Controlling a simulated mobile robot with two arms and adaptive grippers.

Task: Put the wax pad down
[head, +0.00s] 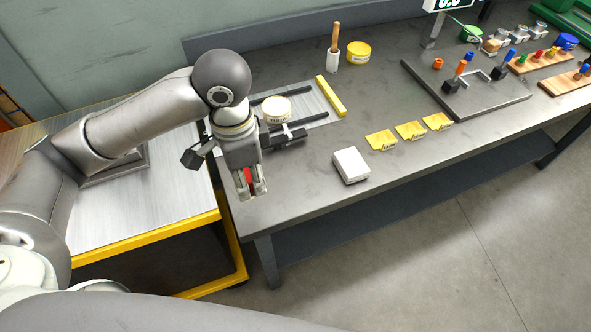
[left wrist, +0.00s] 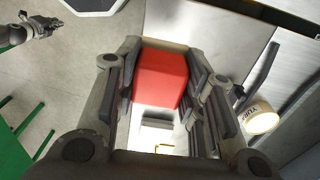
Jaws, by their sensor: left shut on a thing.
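My left gripper (head: 251,192) is shut on a red block, probably the wax pad (left wrist: 160,76). In the left wrist view the block sits between the finger pads. In the head view only a small red patch (head: 248,175) shows between the fingers. The gripper points down at the bench's front left corner; I cannot tell whether the block touches anything. A grey arm end, apparently my right gripper (left wrist: 42,26), shows small in the left wrist view; its jaws are unclear.
The grey bench (head: 310,177) has a white block (head: 351,165) near its front edge and several yellow cards (head: 410,130) behind it. A round labelled tin (head: 277,109) stands in a fixture beyond my gripper. A yellow bar (head: 331,95) lies beside it. A yellow-edged table (head: 140,205) adjoins on the left.

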